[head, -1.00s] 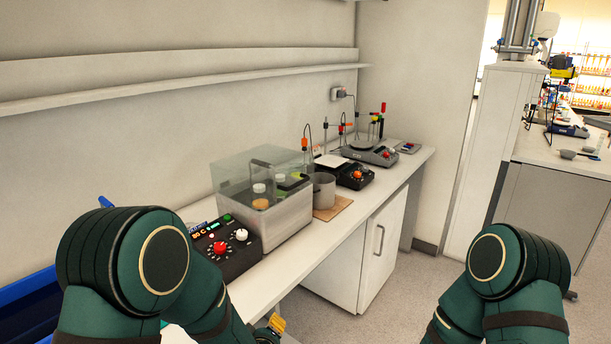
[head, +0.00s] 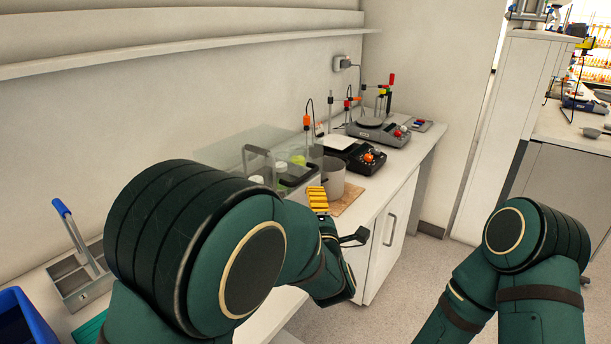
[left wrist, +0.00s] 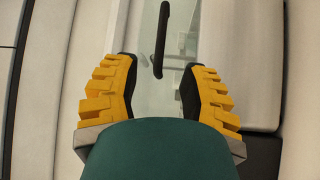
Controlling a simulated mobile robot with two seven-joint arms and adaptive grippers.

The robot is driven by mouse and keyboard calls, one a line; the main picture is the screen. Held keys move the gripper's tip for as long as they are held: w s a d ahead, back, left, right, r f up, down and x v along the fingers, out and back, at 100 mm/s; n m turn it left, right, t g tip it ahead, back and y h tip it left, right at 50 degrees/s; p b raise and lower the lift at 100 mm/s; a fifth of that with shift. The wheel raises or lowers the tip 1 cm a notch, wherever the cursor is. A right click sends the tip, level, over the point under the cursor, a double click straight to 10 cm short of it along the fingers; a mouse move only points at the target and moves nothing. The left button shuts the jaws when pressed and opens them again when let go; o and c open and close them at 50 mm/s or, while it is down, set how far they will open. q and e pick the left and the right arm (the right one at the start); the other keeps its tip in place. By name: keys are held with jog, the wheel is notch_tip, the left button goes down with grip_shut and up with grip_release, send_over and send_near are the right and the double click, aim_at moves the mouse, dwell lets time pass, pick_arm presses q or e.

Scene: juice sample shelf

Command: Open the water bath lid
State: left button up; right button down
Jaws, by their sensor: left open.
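The water bath stands on the bench, largely hidden behind my left arm in the head view. Its clear lid (head: 228,150) looks closed, with pale bottles showing through it. The lid has a dark bar handle (head: 258,150); it also shows as a black bar in the left wrist view (left wrist: 162,30). My left gripper (head: 318,200) is at the front right side of the bath. In the left wrist view its yellow fingers (left wrist: 160,78) are spread wide, with the handle in line with the gap between them. I cannot tell the remaining distance. My right gripper is out of view.
A grey caddy (head: 82,280) and a blue bin (head: 28,322) are at left.

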aim_at(305, 176)
pick_arm(q)
jog(key=w, duration=0.3)
jog(key=w+a, duration=0.1)
jog(key=w, duration=0.3)
jog(key=w+r, duration=0.1)
jog(key=w, duration=0.2)
jog(key=shift+w+a+r, duration=0.1)
jog(key=shift+w+a, duration=0.15)
jog(key=shift+a, duration=0.05)
jog(key=shift+s, duration=0.1)
grip_shut()
jog(key=shift+r, duration=0.1)
